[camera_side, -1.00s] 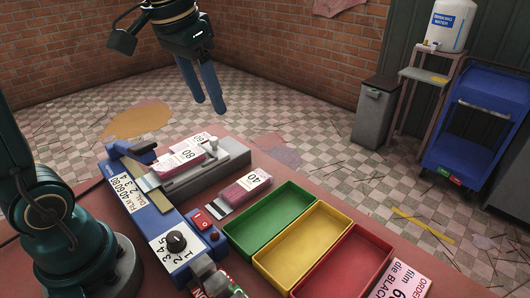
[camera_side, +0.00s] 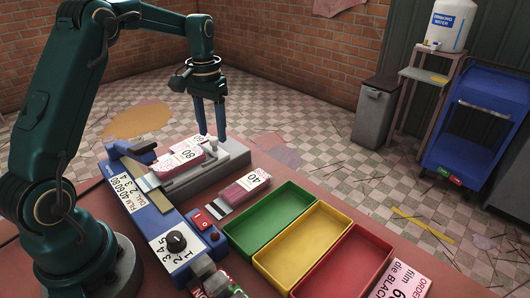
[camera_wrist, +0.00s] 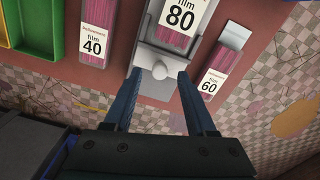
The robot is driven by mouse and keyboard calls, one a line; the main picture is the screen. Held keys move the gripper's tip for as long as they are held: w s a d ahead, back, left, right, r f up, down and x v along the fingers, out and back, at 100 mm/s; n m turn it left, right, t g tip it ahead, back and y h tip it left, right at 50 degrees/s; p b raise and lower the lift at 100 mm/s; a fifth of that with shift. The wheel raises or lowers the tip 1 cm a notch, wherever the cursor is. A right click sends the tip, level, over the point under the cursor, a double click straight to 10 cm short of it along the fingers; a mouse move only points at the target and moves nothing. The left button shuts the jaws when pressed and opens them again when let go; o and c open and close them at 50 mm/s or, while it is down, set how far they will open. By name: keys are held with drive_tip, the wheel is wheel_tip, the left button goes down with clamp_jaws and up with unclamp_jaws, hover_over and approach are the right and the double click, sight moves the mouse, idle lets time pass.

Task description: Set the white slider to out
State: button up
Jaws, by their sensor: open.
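The white slider shows in the wrist view as a pale round knob (camera_wrist: 160,72) at the end of a light grey slide (camera_wrist: 150,58). The slide carries a pink pack marked film 80 (camera_wrist: 178,16). My gripper (camera_wrist: 161,76) is open, with one dark blue finger on each side of the knob; I cannot tell whether they touch it. In the side view my gripper (camera_side: 212,137) points down at the far end of the grey slide block (camera_side: 238,152), where the fingers hide the knob.
Packs marked film 40 (camera_wrist: 92,40) and film 60 (camera_wrist: 212,82) lie on either side of the slide. The blue panel (camera_side: 150,210) has a black dial (camera_side: 176,241) and a red switch (camera_side: 201,220). Green (camera_side: 232,228), yellow (camera_side: 263,262) and red (camera_side: 297,291) trays stand at the right.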

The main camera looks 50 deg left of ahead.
drive_tip(key=shift+f, duration=0.8)
clamp_jaws()
drive_tip(key=shift+r, duration=0.1)
idle(0.8)
